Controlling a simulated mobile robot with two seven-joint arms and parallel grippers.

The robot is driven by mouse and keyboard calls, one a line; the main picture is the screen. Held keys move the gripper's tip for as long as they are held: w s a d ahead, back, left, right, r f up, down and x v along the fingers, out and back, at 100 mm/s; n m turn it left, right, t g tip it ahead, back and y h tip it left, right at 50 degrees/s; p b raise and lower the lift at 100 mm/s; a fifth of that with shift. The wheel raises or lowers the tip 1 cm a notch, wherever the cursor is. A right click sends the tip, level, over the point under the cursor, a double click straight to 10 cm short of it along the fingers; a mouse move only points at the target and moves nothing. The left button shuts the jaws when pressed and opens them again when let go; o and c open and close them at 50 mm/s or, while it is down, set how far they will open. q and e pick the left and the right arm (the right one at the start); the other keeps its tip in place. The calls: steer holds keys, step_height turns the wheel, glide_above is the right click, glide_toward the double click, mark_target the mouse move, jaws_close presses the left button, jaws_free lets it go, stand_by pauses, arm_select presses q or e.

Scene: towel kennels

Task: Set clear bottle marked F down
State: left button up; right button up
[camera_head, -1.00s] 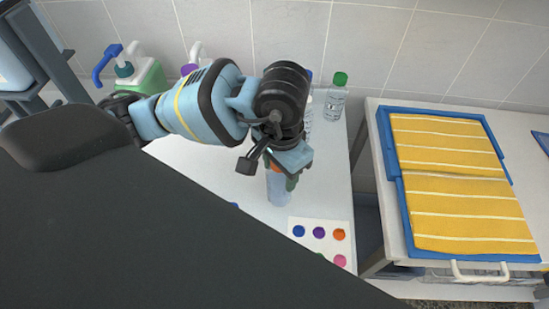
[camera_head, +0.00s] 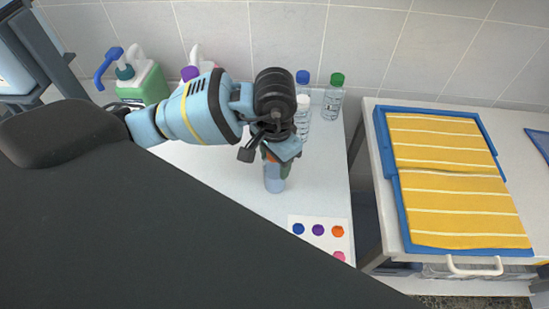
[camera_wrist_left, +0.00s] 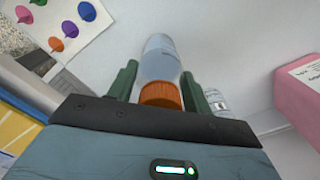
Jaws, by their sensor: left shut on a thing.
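A clear bottle (camera_head: 274,180) with an orange cap is held by my left gripper (camera_head: 275,157) over the white counter. In the left wrist view the clear bottle (camera_wrist_left: 161,62) lies between the two green fingers (camera_wrist_left: 160,88), its orange cap nearest the wrist. The fingers are shut on it near the cap. No letter F is readable on it. I cannot tell whether its base touches the counter. My right gripper is not in view.
Behind stand a blue-capped bottle (camera_head: 303,118), a green-capped bottle (camera_head: 333,100) and a green jug (camera_head: 147,82). A card with coloured dots (camera_head: 319,244) lies in front. A blue tray (camera_head: 384,140) with a striped yellow towel (camera_head: 450,180) is right, across a gap.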

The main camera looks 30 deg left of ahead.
arm_select(q)
steer(key=shift+f, duration=0.25)
steer(key=o, duration=1)
steer(key=shift+r, duration=0.1)
steer(key=shift+c, duration=0.2)
steer(key=shift+r, duration=0.1)
step_height(320, 180, up, 12)
steer(key=shift+r, duration=0.1)
